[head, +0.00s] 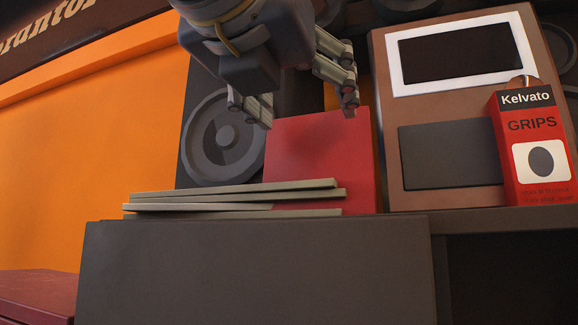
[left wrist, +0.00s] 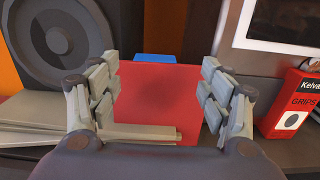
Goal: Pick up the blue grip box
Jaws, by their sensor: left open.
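A small strip of a blue object (left wrist: 155,58) shows in the left wrist view, just above the top edge of a plain red box or panel (head: 320,165). The red thing hides the rest of it, so I cannot tell whether it is the blue grip box. No blue shows in the head view. My left gripper (head: 304,106) is open and empty, pointing down near the top of the red thing. In the left wrist view its fingers (left wrist: 158,88) stand apart to either side, with the red face between them. My right gripper is out of view.
A red and black Kelvato GRIPS box (head: 532,150) stands at the right, before a brown cabinet with a screen (head: 455,53). Several flat grey strips (head: 235,194) lie stacked at the front left of the dark bench (head: 255,272). A round speaker-like disc (head: 222,138) stands behind.

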